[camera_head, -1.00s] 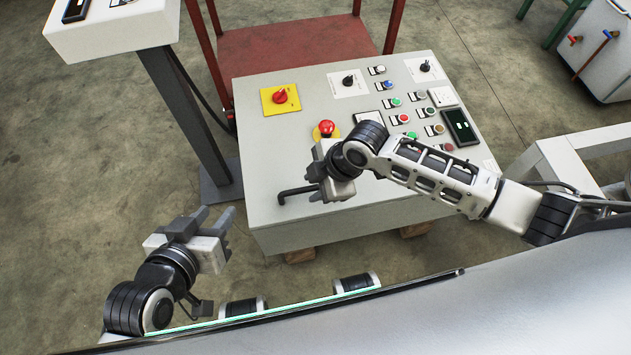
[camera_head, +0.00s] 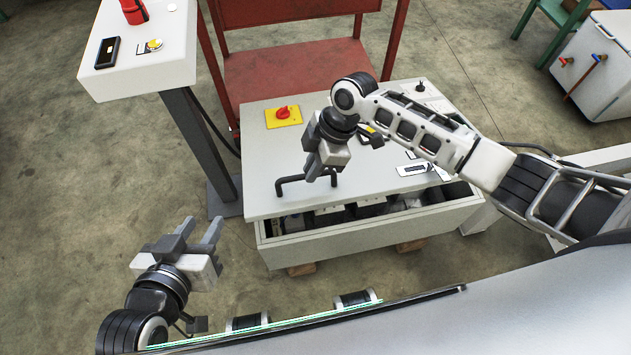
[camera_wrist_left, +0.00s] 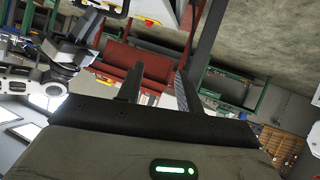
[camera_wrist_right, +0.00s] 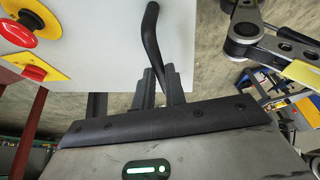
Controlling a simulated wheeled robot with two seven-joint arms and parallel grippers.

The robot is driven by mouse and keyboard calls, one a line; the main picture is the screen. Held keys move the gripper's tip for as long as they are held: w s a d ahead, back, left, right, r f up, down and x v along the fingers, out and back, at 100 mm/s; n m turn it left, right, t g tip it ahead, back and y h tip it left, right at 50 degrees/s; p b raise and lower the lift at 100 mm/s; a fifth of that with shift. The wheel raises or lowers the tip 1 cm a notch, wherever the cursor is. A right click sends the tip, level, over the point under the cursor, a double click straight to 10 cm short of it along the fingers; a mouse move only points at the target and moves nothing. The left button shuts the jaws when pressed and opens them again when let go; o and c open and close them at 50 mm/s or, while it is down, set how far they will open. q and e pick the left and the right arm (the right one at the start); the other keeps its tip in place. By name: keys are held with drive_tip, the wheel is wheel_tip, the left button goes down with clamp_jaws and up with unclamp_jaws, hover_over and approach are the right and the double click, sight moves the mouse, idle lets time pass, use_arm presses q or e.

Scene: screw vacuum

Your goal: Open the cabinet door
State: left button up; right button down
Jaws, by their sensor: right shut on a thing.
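The cabinet door (camera_head: 258,165) is the grey panel on top of the cabinet (camera_head: 350,241). It is lifted at its near edge, and a dark gap with components inside (camera_head: 365,208) shows below it. The black handle (camera_head: 290,181) sits near the door's near left edge; it also shows in the right wrist view (camera_wrist_right: 152,35). My right gripper (camera_head: 318,176) is shut on the handle, with its fingers at the handle's right part. My right arm hides much of the door's buttons. My left gripper (camera_head: 203,232) is open and empty, left of the cabinet and apart from it.
A white pedestal panel (camera_head: 140,55) on a dark post stands at the left. A red metal frame (camera_head: 290,72) stands behind the cabinet. A white box with coloured handles (camera_head: 600,70) is at the far right. Bare floor lies left of the cabinet.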

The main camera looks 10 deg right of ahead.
drive_tip(key=w+r+p, duration=0.1)
drive_tip(key=w+r, duration=0.7)
drive_tip(key=r, duration=0.3)
drive_tip(key=shift+w+r+g, duration=0.35)
drive_tip(key=shift+g, duration=0.05)
drive_tip(key=shift+d, duration=0.1)
drive_tip(key=c, duration=1.6)
unclamp_jaws()
drive_tip(key=shift+f, duration=0.1)
drive_tip(key=shift+o, duration=0.7)
drive_tip(key=shift+w+f, duration=0.15)
drive_tip(key=shift+r, duration=0.2)
drive_tip(key=p+v, duration=0.1)
drive_tip(key=v, duration=1.4)
drive_tip(key=shift+d+r, duration=0.2)
drive_tip(key=shift+r, duration=0.15)
